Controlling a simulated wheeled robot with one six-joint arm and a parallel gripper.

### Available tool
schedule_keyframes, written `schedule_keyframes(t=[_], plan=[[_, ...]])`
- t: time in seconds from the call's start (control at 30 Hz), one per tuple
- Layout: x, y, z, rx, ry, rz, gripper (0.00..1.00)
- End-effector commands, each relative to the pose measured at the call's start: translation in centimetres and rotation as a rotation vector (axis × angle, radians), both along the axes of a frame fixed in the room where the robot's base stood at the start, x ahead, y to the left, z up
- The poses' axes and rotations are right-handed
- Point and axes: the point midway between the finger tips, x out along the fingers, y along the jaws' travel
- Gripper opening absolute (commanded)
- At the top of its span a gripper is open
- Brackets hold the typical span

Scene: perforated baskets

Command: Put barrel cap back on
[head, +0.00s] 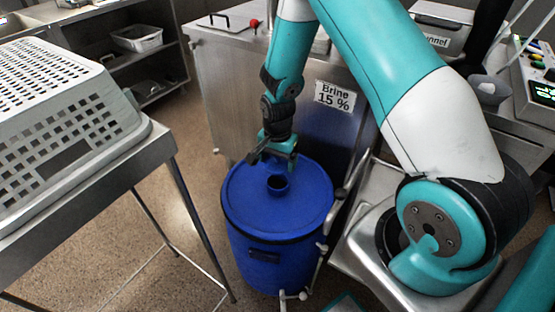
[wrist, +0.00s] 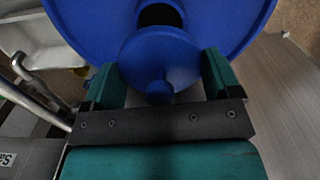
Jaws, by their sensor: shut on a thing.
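The blue barrel (head: 285,225) stands upright on the floor. Its round neck with a dark opening (head: 277,184) rises from the top and looks uncovered. In the wrist view the barrel top (wrist: 90,20) fills the upper part, with the opening (wrist: 160,14) at the top edge. The blue round cap (wrist: 160,58) with a small knob lies between my two teal fingers and overlaps the near side of the opening in that view. My gripper (wrist: 160,82) is shut on the cap. In the head view my gripper (head: 279,156) is just behind the opening, and the cap cannot be made out there.
A steel tank labelled "Brine 15 %" (head: 334,96) stands right behind the barrel. A steel table (head: 95,185) with a white perforated basket (head: 60,125) is at the left. A pipe with valves (head: 325,232) runs close along the barrel's right side. A steel sink (head: 362,222) is at the right.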

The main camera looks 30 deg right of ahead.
Motion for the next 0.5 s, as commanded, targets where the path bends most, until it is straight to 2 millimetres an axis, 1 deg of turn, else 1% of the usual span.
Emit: schedule_keyframes(t=[0.03, 0.5], plan=[[0.0, 0.0, -0.6, 0.000, 0.000, 0.000, 0.56], [0.0, -0.2, -5.0, 0.000, 0.000, -0.003, 0.56]])
